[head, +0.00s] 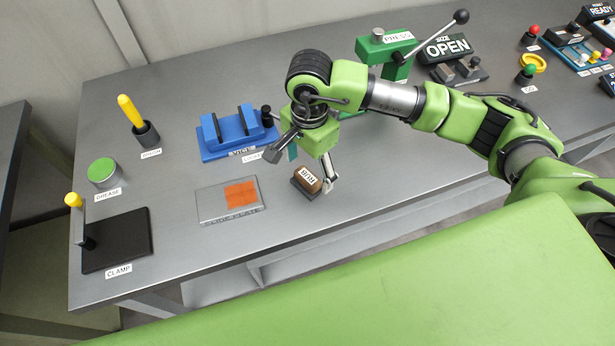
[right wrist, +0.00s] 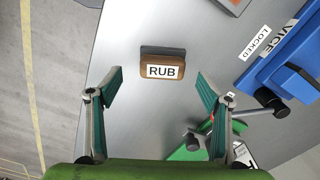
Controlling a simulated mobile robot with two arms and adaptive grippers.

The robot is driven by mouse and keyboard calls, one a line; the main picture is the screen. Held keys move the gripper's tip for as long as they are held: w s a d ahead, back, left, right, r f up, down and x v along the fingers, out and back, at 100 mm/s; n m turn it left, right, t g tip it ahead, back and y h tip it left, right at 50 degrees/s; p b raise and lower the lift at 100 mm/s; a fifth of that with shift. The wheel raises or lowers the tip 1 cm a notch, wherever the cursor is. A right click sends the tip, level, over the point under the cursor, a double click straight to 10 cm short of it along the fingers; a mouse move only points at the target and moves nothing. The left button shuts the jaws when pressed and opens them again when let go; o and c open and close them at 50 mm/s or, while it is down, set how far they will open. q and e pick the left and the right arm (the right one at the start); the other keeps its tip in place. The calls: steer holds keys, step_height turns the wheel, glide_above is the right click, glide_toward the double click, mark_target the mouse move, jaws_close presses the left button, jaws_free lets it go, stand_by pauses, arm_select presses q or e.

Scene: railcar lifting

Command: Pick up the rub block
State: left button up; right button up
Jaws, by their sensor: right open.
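The rub block (head: 308,179) is a small brown block with a white RUB label, lying on the grey workbench near its front edge. In the right wrist view the block (right wrist: 162,64) lies ahead of the fingertips, roughly centred between them. My right gripper (head: 302,169) is open and empty above the bench, close to the block; one finger shows just beside the block in the head view. In the right wrist view both fingers of the gripper (right wrist: 160,82) are spread wide, with a gap to the block. My left gripper is not in view.
A blue vice (head: 232,133) stands behind and left of the block. A grey plate with an orange patch (head: 230,201) lies to its left. A green press (head: 385,55) stands behind my right arm. A black clamp base (head: 117,240) is at the far left. Bare bench lies between them.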

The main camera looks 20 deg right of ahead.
mark_target(307, 176)
step_height(307, 176, down, 4)
steer(key=p, duration=0.2)
steer(key=shift+a+p, duration=0.1)
steer(key=shift+p, duration=0.2)
steer(key=shift+w+f, duration=0.1)
steer(key=shift+f, duration=0.4)
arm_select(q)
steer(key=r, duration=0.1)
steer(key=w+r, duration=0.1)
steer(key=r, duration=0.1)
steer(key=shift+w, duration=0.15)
arm_select(e)
steer(key=c, duration=1.4)
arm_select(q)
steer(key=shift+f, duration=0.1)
